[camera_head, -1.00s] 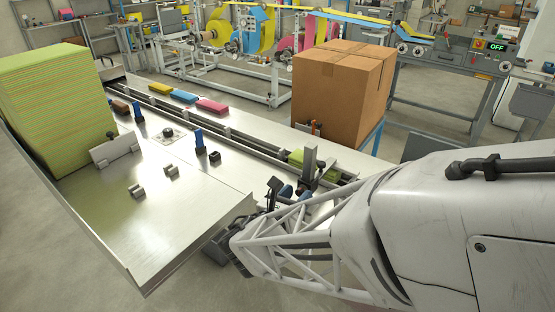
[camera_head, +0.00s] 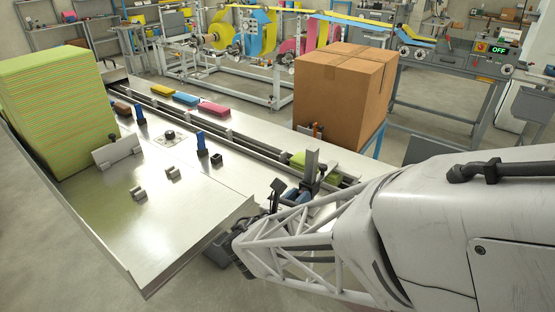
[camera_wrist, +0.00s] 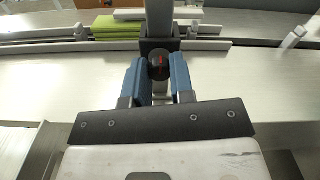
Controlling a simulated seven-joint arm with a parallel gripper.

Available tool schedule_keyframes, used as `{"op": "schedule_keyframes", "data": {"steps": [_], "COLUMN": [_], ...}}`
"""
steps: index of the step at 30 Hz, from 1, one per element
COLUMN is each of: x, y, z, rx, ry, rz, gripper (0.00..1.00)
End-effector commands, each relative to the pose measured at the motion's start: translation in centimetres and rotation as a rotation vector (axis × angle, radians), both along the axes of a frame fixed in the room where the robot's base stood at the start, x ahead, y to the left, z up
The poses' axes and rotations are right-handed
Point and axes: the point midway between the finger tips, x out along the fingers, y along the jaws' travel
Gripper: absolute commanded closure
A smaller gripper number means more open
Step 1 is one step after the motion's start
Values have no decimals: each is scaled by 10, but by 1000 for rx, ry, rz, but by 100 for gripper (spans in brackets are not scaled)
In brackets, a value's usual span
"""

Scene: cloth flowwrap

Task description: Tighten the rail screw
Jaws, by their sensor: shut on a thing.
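The rail screw shows as a dark round knob (camera_wrist: 158,65) with a red mark on its face, in front of a grey upright post (camera_wrist: 160,18) in the wrist view. My gripper (camera_wrist: 159,78) has its two blue fingers on either side of the knob and is shut on it. In the head view my gripper (camera_head: 293,196) is at the right end of the metal table, by the post (camera_head: 311,168). The contact itself is too small to make out there. The guide rail (camera_wrist: 70,50) runs across behind the knob.
Green cloths (camera_wrist: 118,27) lie in the channel behind the post. A tall green stack (camera_head: 58,110) stands at the left of the table (camera_head: 180,225). A cardboard box (camera_head: 340,90) stands beyond the table. Blue posts (camera_head: 201,142) and small blocks stand on the surface.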

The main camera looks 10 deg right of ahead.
Motion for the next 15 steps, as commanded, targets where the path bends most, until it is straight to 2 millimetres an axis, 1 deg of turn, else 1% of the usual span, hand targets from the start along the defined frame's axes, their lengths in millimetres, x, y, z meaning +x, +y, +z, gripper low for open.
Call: {"op": "schedule_keyframes", "data": {"steps": [8,15], "x": [0,0], "y": [0,0], "z": [-1,0], "rx": [52,161], "ry": [-51,-161], "rz": [0,0], "gripper": [100,100]}}
